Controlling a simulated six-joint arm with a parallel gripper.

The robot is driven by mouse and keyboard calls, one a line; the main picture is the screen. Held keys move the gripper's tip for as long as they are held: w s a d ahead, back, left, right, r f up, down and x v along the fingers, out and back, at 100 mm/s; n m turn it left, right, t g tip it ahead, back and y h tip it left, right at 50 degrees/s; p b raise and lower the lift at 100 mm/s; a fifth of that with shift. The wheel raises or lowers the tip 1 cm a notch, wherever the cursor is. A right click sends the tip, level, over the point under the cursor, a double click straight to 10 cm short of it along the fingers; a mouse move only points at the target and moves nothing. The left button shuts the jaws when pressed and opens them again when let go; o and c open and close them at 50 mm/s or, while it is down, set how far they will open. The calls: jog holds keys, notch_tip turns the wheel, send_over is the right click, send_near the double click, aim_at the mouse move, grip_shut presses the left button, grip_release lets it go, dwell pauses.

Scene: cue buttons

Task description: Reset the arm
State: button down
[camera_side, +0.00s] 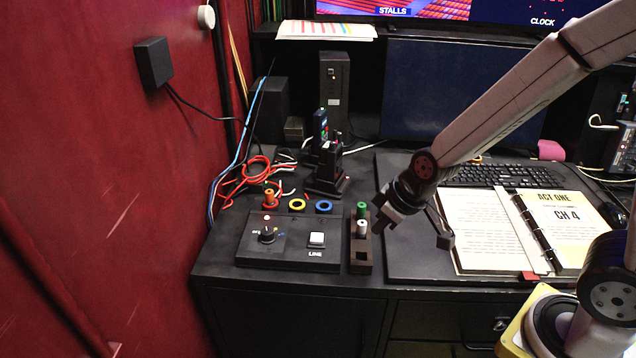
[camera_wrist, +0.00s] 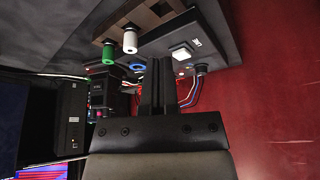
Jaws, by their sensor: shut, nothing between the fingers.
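My gripper (camera_side: 379,226) hangs above the desk just right of the dark peg rack (camera_side: 360,264); its fingers are together and empty. In the wrist view the two dark fingers (camera_wrist: 160,64) stand side by side. The rack holds a green peg (camera_side: 362,208) and a white peg (camera_side: 361,229), which also shows in the wrist view (camera_wrist: 129,40). Left of the rack is the black control panel (camera_side: 262,228) with a white square button (camera_side: 316,239) marked LINE and a dial knob (camera_side: 267,235). Along its back are an orange peg (camera_side: 269,199), a yellow ring (camera_side: 297,204) and a blue ring (camera_side: 323,206).
An open ring binder (camera_side: 480,225) lies right of my gripper, with a keyboard (camera_side: 515,175) behind it. A dark handset on its stand (camera_side: 326,180) and red cables (camera_side: 240,180) are behind the panel. A red wall (camera_side: 120,200) bounds the left.

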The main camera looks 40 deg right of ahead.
jog(key=s+d+m+g, duration=0.2)
jog(key=s+d, duration=0.1)
jog(key=s, duration=0.3)
jog(key=shift+d+f+m+h, duration=0.15)
jog(key=shift+d+m+h, duration=0.15)
jog(key=shift+m+h, duration=0.1)
dwell(1.0)
